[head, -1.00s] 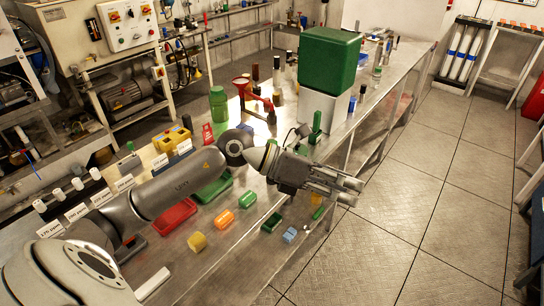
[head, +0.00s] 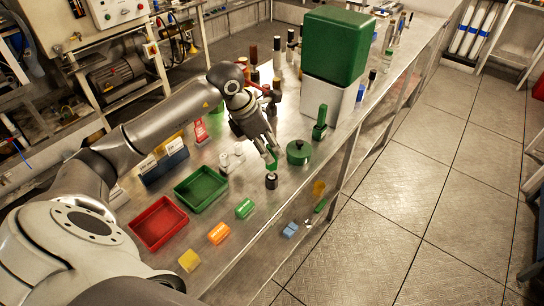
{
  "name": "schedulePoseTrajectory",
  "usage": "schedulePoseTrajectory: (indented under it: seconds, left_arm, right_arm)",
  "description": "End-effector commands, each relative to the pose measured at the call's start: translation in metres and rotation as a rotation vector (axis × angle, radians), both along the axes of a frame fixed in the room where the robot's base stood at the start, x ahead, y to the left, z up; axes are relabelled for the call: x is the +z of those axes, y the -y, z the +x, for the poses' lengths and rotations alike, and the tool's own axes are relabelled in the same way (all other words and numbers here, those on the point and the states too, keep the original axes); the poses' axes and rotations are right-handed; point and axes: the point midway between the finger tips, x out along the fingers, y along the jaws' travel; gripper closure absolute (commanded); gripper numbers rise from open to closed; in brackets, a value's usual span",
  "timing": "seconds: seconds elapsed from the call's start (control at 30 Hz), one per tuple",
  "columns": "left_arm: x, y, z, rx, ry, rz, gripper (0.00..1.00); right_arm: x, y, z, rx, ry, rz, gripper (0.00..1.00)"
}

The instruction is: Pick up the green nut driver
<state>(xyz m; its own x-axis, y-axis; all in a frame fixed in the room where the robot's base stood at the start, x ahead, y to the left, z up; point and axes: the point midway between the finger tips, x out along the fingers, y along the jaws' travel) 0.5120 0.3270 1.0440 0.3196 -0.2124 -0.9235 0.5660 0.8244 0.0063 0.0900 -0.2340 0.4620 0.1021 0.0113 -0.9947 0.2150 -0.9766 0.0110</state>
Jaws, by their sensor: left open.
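A green upright piece (head: 272,163), which looks like the green nut driver, stands on the bench near its front edge. A small dark cylinder (head: 271,182) shows directly below it. My left gripper (head: 268,148) points down over the green piece, with its open fingers at the upper part. The fingers hide some of it, and I cannot tell whether they touch it. My right gripper is not in view.
A round green lidded pot (head: 299,153) and a green upright item (head: 320,122) stand close to the right. Small yellow (head: 190,260), orange (head: 218,233) and green (head: 245,208) pieces line the front. Red (head: 158,223) and green (head: 201,188) trays lie left.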

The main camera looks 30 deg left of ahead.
Motion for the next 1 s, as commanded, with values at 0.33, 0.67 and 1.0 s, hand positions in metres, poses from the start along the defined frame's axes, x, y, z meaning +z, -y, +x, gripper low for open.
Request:
schedulePoseTrajectory:
  seconds: [0.33, 0.67, 1.0]
  left_arm:
    - [-0.026, 0.008, 0.010, 0.000, -0.005, -0.003, 0.46]
    - [-0.059, 0.014, 0.022, -0.001, 0.000, 0.000, 0.46]
    - [-0.059, 0.014, 0.022, -0.001, 0.000, 0.000, 0.63]
  right_arm:
    - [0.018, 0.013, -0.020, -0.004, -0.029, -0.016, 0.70]
    - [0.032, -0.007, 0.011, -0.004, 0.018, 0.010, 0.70]
    - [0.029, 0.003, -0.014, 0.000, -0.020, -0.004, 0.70]
